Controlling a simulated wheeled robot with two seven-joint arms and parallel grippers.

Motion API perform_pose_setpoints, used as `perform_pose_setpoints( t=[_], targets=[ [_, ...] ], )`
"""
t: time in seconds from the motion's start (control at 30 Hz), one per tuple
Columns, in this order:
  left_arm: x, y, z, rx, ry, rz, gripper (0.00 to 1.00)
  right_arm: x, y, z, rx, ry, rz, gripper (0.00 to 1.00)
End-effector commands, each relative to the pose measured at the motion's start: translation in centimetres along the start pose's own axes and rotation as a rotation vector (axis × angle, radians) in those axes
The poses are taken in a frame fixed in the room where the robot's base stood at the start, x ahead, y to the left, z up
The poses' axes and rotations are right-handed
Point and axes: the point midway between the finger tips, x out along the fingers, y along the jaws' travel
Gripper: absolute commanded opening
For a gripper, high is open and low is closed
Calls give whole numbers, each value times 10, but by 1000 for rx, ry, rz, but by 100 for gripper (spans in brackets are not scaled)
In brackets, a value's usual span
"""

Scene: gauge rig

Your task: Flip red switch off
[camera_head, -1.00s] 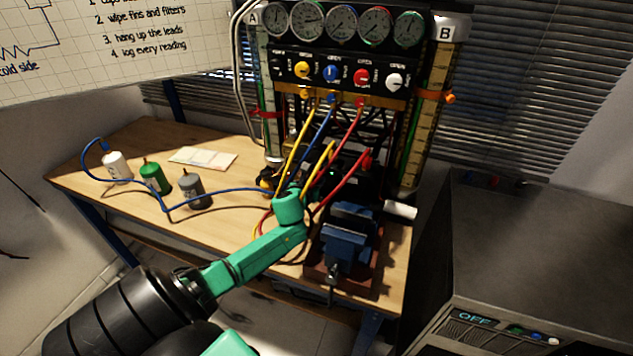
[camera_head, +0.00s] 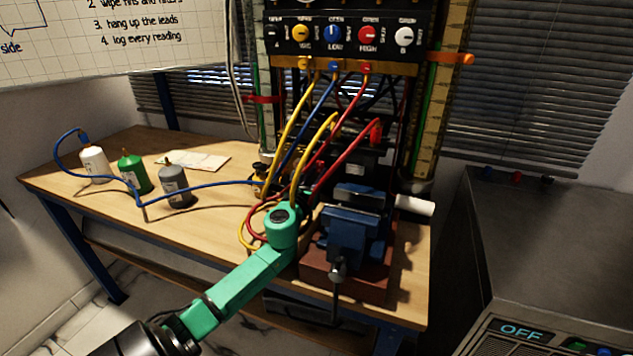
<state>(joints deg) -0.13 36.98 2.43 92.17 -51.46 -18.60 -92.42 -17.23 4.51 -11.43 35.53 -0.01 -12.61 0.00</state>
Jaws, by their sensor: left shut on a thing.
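My left gripper (camera_head: 306,193) is at the end of the teal arm from the left, among the hoses at the foot of the gauge rig. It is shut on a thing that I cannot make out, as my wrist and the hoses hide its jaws. A small red part (camera_head: 319,168) shows just above it; I cannot tell whether this is the red switch. A dark machine (camera_head: 352,163) stands behind, partly covered by hoses. A red knob (camera_head: 367,34) marked HIGH is on the panel above, well away from my gripper. My right gripper is not in view.
A blue vise (camera_head: 345,230) stands close right of my wrist. Yellow, blue and red hoses (camera_head: 352,148) hang from the panel. Several bottles (camera_head: 132,173) stand on the bench (camera_head: 85,200) at left. A grey cabinet (camera_head: 560,250) with an OFF display (camera_head: 521,332) is at right.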

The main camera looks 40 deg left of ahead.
Motion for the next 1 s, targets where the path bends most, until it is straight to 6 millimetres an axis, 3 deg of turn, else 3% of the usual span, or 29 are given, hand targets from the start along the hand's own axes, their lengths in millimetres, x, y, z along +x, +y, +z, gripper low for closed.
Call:
perform_pose_setpoints(
  t=[0.13,0.17,0.2,0.23,0.67,0.77,1.0],
  targets=[
    [0,0,2,0,-1,0,0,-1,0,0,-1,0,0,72],
    [0,0,2,0,-1,0,39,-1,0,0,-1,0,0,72],
    [0,0,2,0,-1,0,54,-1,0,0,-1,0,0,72],
    [0,0,2,0,-1,0,57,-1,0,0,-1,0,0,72],
    [-9,0,0,1,2,-1,57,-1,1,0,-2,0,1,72],
    [-25,0,-1,2,4,-1,57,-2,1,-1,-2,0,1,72],
    [-88,0,-3,-1,6,-1,57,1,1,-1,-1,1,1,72]
  ],
)
